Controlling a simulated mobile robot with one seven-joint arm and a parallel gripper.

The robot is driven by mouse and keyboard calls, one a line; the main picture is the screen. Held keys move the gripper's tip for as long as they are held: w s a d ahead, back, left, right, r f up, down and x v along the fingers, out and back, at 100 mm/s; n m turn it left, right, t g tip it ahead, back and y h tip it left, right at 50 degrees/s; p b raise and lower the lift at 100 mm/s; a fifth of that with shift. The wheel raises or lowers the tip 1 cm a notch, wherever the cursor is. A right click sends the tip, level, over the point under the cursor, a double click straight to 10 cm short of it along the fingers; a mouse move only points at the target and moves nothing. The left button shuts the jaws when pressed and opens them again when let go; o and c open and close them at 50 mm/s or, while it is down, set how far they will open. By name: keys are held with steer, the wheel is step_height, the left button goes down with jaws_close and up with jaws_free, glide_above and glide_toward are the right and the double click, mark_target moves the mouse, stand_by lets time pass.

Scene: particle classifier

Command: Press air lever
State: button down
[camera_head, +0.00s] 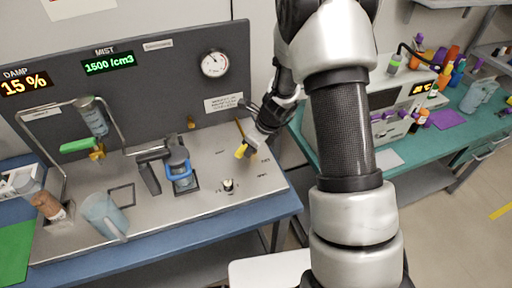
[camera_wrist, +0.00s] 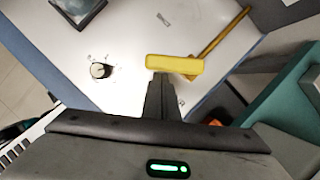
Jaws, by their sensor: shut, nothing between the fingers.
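The air lever shows in the wrist view as a yellow bar handle (camera_wrist: 175,64) on a thin brass rod that slants to the upper right. In the head view its yellow handle (camera_head: 240,151) is at the right end of the metal bench, partly behind my gripper. My gripper (camera_head: 248,148) points down beside the handle. In the wrist view my gripper (camera_wrist: 160,80) is shut and empty, its fingertips at the left part of the handle's near edge. I cannot tell whether they touch it.
A teal table (camera_head: 440,150) with bottles is at right.

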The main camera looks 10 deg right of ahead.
mark_target(237, 151)
steer(key=a+m+p, duration=0.1)
steer(key=a+m+h, duration=0.1)
steer(key=m, duration=0.1)
steer(key=shift+w+a+r+t+p, duration=0.1)
steer(key=shift+w+r+t+p, duration=0.05)
steer(key=shift+w+t+p, duration=0.25)
steer(key=shift+w+a+p, duration=0.65)
steer(key=shift+a+p, duration=0.3)
steer(key=shift+p, duration=0.05)
steer(key=shift+w+a, duration=0.1)
